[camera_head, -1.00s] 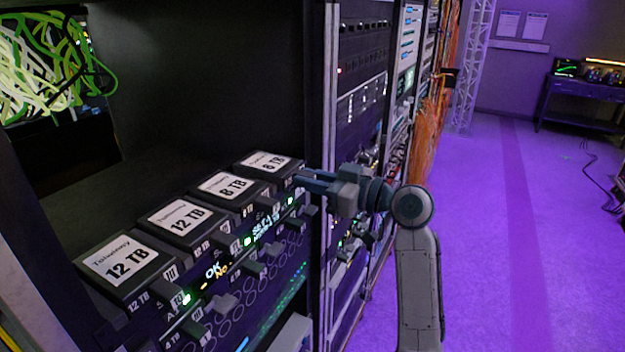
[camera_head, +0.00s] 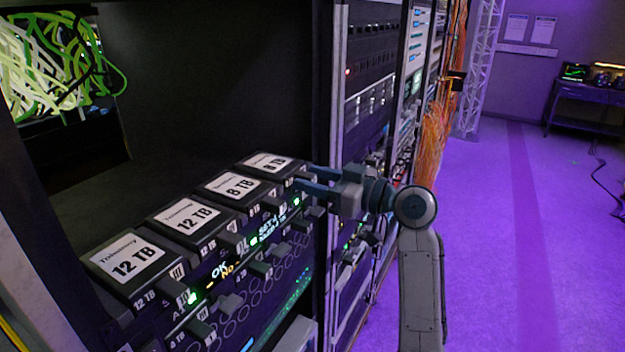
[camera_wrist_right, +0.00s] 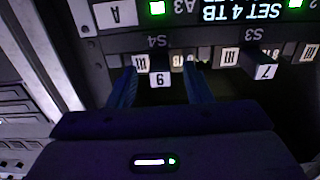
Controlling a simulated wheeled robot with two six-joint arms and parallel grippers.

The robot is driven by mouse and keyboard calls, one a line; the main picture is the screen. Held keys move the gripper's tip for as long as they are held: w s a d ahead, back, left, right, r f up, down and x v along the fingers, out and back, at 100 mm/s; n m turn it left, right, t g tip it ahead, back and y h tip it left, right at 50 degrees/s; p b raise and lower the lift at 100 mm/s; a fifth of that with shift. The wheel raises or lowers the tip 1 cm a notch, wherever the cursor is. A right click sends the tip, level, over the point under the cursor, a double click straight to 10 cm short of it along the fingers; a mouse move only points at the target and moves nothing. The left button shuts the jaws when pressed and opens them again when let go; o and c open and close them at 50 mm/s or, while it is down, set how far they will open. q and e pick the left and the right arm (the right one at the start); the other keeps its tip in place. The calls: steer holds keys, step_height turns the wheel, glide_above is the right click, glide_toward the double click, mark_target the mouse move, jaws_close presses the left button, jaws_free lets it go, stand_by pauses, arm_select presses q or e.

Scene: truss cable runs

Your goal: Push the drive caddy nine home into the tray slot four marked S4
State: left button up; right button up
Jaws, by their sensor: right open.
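In the right wrist view the drive caddy nine shows by its tab marked 9 (camera_wrist_right: 160,79), upside down in the picture, just below the S4 mark (camera_wrist_right: 158,41) on the tray's front. My right gripper (camera_wrist_right: 161,90) is open, with one blue finger on each side of that tab; I cannot tell whether they touch it. In the head view the right gripper (camera_head: 304,180) is at the front of the farthest 8 TB caddy (camera_head: 269,165). Its fingertips partly cover that caddy's front. How deep the caddy sits is hard to tell. My left gripper is not in view.
Another 8 TB caddy (camera_head: 235,187) and two 12 TB caddies stand in the row to the left. The caddy tab marked 7 (camera_wrist_right: 265,72) is beside nine, below S3. A rack post (camera_head: 334,120) rises close behind the gripper.

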steer(key=b+v, duration=0.3)
steer(key=v, duration=0.7)
steer(key=shift+b, duration=0.4)
steer(key=shift+s+d, duration=0.1)
